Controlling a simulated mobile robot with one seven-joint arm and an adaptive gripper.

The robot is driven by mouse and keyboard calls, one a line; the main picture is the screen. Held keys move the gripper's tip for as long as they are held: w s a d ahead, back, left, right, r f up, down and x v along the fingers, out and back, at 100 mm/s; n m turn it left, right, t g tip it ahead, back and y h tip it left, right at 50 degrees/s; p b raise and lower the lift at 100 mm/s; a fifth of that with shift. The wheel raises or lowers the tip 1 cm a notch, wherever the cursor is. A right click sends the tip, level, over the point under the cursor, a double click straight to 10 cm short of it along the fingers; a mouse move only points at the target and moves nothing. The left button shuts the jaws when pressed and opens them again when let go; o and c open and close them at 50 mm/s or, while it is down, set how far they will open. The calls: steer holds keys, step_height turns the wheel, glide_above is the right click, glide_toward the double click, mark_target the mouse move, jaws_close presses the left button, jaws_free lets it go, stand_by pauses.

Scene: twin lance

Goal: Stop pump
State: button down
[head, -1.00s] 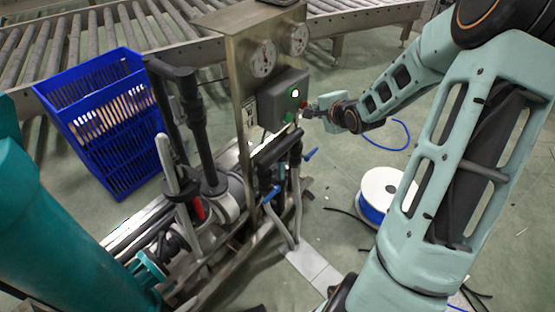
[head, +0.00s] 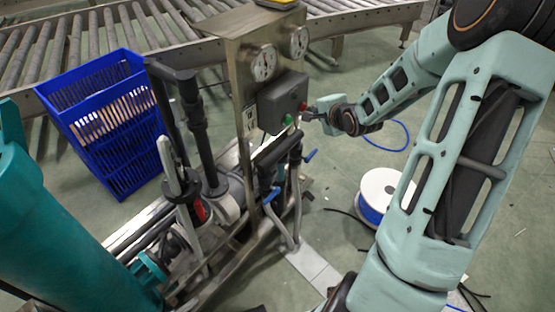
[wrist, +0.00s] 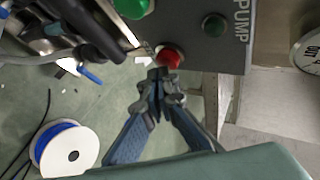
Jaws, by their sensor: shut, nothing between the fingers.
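The pump's dark grey control box (head: 282,103) is fixed to the steel panel, below two round gauges. It carries a green button (head: 288,119) and a red button (head: 303,106). In the wrist view the red button (wrist: 170,58) lies right at my fingertips; a green button (wrist: 130,6) is at the top edge. A dark green, unlit lamp (wrist: 214,25) sits beside the word PUMP. My gripper (wrist: 160,74) is shut and empty, its tips touching or almost touching the red button. In the head view my gripper (head: 313,112) is at the box's right side, small and partly unclear.
Pipes with blue-handled valves (head: 309,155) stand just below the box. A blue crate (head: 110,125) is at left and a roller conveyor (head: 60,50) runs behind. A white and blue cable reel (head: 384,193) lies on the floor below my arm.

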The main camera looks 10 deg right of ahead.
steer(key=shift+s+d, duration=0.15)
steer(key=shift+s+d+p, duration=0.9)
steer(key=shift+s+p, duration=0.25)
steer(key=shift+p, duration=0.1)
steer(key=shift+s+d+p, duration=0.9)
steer(key=shift+s+p, duration=0.25)
steer(key=shift+p, duration=0.05)
